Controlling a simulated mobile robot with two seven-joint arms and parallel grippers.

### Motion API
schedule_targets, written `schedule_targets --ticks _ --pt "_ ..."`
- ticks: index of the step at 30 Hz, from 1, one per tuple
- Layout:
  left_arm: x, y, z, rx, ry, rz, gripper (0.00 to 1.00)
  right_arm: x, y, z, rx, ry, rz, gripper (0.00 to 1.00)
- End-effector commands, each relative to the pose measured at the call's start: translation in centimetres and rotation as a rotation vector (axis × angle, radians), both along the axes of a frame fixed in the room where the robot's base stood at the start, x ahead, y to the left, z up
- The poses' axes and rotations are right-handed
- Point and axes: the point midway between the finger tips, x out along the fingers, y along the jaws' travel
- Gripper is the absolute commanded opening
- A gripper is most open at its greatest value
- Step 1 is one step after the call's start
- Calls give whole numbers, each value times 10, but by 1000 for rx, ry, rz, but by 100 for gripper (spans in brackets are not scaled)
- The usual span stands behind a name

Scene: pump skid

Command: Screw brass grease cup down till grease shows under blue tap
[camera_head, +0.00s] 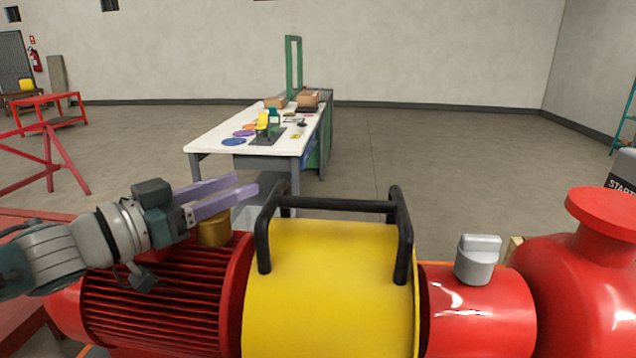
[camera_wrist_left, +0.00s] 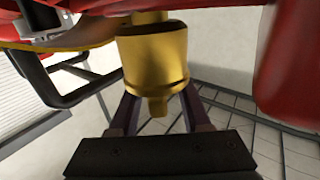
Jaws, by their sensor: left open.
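A brass-coloured grease cup (camera_head: 214,231) shows in the head view beside the red finned motor, partly hidden behind my left gripper. In the left wrist view the brass cup (camera_wrist_left: 153,58) is large, with a wide body and a narrower stub pointing down the picture. My left gripper (camera_head: 246,185) is open, its two purple fingers spread. In the left wrist view the fingers stand on either side of the stub; I cannot tell whether either touches it. I see no blue tap and no grease. My right gripper is not in view.
A yellow guard (camera_head: 330,290) with black handle bars (camera_head: 405,235) stands right of the red finned motor (camera_head: 165,300). Further right are a grey cap (camera_head: 478,258) and a red pump body (camera_head: 585,285). A white-topped workbench (camera_head: 210,139) with small items stands beyond on open floor.

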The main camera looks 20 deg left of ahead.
Motion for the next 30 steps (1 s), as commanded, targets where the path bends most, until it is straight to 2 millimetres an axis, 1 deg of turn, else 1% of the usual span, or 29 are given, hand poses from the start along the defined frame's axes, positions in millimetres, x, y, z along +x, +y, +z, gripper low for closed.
schedule_targets --ticks 5,8,15,21,25,30 --pt "-5 2 0 0 1 -1 48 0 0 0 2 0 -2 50" --pt "-16 6 -1 1 2 0 48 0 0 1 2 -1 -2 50" --pt "-56 21 -2 1 4 -1 48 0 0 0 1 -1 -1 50" --pt "-81 32 -1 1 2 -1 48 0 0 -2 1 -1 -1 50" --pt "-90 35 -1 0 1 0 48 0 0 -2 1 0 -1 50" --pt "-92 36 0 0 0 -1 48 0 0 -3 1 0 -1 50"
